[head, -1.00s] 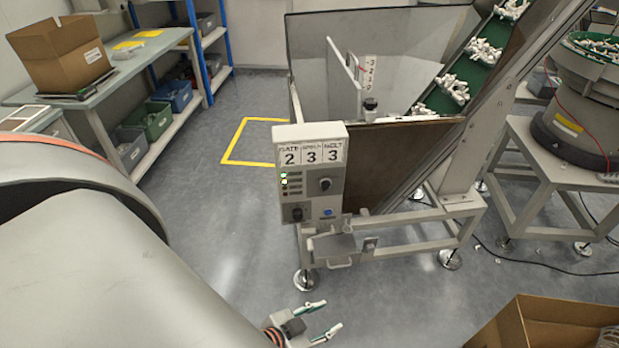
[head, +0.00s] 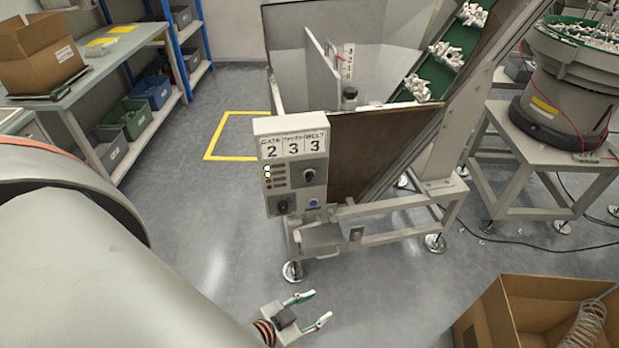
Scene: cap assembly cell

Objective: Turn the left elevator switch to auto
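The elevator's control box (head: 294,170) is a grey panel on the front of the elevator frame, with labels reading 2, 3, 3 at its top. A dark rotary switch (head: 282,206) sits at its lower left. Another dark knob (head: 309,173) sits at the upper right, and a blue button (head: 314,203) at the lower right. I cannot read the switch setting. My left gripper (head: 309,308) is open and empty, below and in front of the box, well apart from it. My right gripper is not in view.
The elevator hopper (head: 375,150) stands behind the box, with a green belt (head: 441,65) carrying white parts. A cardboard box (head: 489,318) stands at lower right. A bowl feeder (head: 570,85) is at right, a workbench (head: 99,62) at left. The floor between is clear.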

